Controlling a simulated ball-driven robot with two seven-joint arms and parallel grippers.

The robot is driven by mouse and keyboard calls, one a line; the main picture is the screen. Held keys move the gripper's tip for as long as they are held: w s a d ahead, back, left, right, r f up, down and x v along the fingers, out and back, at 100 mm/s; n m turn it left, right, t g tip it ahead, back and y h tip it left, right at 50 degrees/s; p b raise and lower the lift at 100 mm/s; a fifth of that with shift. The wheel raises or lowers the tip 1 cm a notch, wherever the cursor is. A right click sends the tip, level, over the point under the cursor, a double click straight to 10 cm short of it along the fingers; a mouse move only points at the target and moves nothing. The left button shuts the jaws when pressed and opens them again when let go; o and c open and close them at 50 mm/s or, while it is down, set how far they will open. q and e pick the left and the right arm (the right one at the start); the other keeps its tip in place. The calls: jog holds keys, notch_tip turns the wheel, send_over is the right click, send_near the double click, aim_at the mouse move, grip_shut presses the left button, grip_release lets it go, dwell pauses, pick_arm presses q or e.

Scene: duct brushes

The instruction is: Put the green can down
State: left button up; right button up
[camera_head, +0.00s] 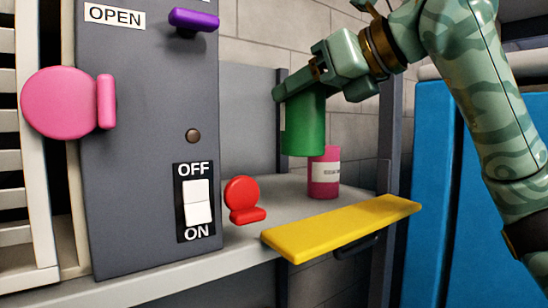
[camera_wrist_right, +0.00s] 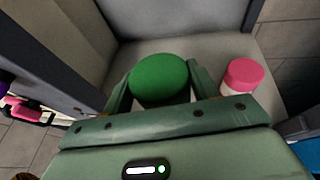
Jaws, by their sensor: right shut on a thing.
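The green can (camera_head: 304,122) is held upright in my right gripper (camera_head: 298,88), whose fingers are shut around its upper part. In the head view the can hangs in front of the pink can and hides part of its left side; its bottom appears above the shelf surface. The right wrist view shows the green can's round top (camera_wrist_right: 159,78) between the two fingers (camera_wrist_right: 160,90). My left gripper is in neither view.
A pink can (camera_head: 323,178) with a white label stands on the grey shelf (camera_head: 285,194). A yellow board (camera_head: 340,228) lies along the shelf's front edge. A grey panel (camera_head: 145,120) with a switch (camera_head: 198,202) and a red knob (camera_head: 241,195) stand left. A post (camera_head: 388,130) rises right.

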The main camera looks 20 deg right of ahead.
jog(key=x, duration=0.3)
jog(key=shift+w+d+p, duration=0.1)
jog(key=shift+d+p, duration=0.1)
jog(key=shift+p, duration=0.1)
jog(key=w+f, duration=0.1)
jog(key=f, duration=0.2)
jog(key=w+a+f+p, duration=0.1)
jog(key=w+f, duration=0.1)
jog(key=f, duration=0.1)
jog(key=w+a+f, duration=0.1)
jog(key=f, duration=0.2)
jog(key=shift+w+p, duration=0.3)
jog(key=shift+w, duration=0.2)
jog(key=shift+f, duration=0.1)
jog(key=o, duration=1.2)
jog(key=shift+c, duration=0.2)
